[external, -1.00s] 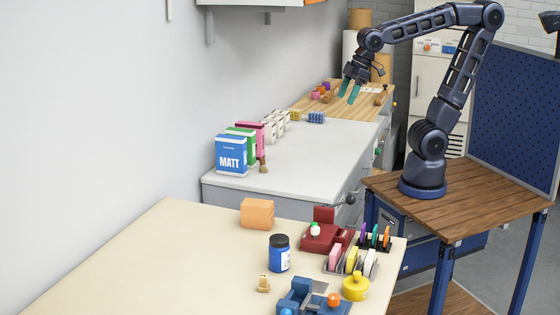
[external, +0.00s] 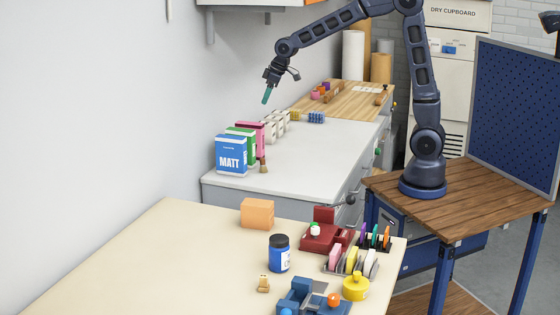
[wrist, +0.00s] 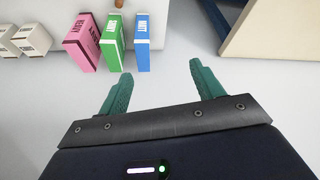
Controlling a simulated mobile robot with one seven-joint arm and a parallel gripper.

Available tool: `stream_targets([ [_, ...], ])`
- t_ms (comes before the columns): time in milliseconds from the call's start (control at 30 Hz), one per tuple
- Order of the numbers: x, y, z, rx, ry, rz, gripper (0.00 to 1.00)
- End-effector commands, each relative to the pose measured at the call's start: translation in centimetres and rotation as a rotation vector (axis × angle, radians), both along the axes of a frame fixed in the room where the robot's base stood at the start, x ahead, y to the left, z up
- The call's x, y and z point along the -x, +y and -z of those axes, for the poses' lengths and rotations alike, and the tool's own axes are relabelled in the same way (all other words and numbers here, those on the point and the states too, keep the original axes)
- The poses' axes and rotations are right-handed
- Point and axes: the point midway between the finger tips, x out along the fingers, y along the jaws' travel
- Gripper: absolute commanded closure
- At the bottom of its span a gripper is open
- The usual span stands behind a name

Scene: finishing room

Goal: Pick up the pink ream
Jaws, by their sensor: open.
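The pink ream (external: 257,125) stands upright on the grey-white counter, in a row behind a green ream (external: 247,146) and a blue ream (external: 231,155) marked MATT. In the external view it is partly hidden by the green one. In the wrist view the pink ream (wrist: 83,42) is at the upper left, left of the green one. My gripper (external: 267,96) is in the air above the row, apart from it, pointing down. In the wrist view my gripper (wrist: 160,70) has its two green fingers spread, with only bare counter between them.
Several white boxes (external: 275,125) stand just behind the pink ream. A brush (external: 263,166) is by the reams. The counter (external: 325,155) to the right is clear. A cream table (external: 150,260) in front holds an orange block, a blue jar and tools.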

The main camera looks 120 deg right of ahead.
Motion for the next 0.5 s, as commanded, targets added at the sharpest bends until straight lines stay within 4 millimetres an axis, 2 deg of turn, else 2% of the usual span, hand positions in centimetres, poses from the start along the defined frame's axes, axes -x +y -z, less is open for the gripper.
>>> stream_targets([
  [33,0.1,-2.5,1.2,-0.004,0.002,0.025,0.34],
  [167,0.5,-8.3,3.7,-0.008,-0.002,0.076,0.34],
  [300,1.7,-14.4,6.7,-0.012,-0.006,0.133,0.34],
  [500,4.3,-22.0,11.0,-0.017,-0.015,0.204,0.34],
])
